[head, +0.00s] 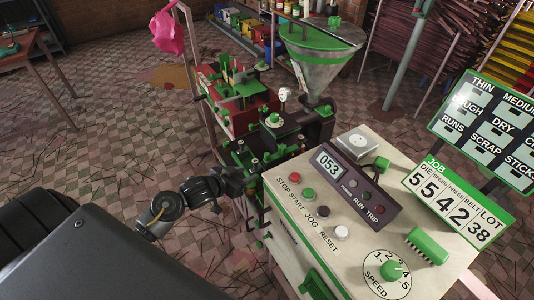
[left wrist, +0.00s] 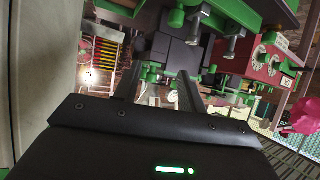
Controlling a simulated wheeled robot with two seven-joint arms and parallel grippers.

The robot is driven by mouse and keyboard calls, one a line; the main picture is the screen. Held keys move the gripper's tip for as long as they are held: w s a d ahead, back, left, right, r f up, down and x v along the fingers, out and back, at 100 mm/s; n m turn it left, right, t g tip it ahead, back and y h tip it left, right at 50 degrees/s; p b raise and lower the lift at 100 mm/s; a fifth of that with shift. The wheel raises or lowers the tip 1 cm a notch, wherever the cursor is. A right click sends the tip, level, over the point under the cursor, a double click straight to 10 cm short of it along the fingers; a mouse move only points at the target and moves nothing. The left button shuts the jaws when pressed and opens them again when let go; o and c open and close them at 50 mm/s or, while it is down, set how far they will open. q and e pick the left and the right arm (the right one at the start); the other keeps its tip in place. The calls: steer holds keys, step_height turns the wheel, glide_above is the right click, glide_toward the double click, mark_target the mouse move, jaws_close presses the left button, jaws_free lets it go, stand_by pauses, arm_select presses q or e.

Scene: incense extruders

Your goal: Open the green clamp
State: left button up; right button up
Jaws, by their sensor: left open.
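My left gripper (head: 243,180) reaches in from the left, close to the lower front of the extruder machine (head: 292,130). In the left wrist view, its two dark fingers (left wrist: 157,88) stand apart with a gap between them. Several green parts (head: 240,154) sit on the machine just beyond the fingertips; I cannot tell which is the green clamp. In the left wrist view, green pieces (left wrist: 151,72) beside a dark block show beyond the gap. I cannot tell whether a finger touches any of them. My right gripper is out of view.
A control cabinet (head: 400,185) with buttons and a display reading 053 stands right of the gripper. A metal hopper (head: 320,70) rises above the machine. A red unit (head: 228,110) with green fittings is behind. A pink cloth (head: 167,32) hangs left. Open tiled floor lies left.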

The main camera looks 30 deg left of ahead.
arm_select(q)
steer(key=t+h, duration=0.1)
glide_toward(265, 156)
steer(key=shift+m, duration=0.3)
steer(key=p+x, duration=0.1)
steer(key=x, duration=1)
steer(key=shift+f, duration=0.15)
jaws_close()
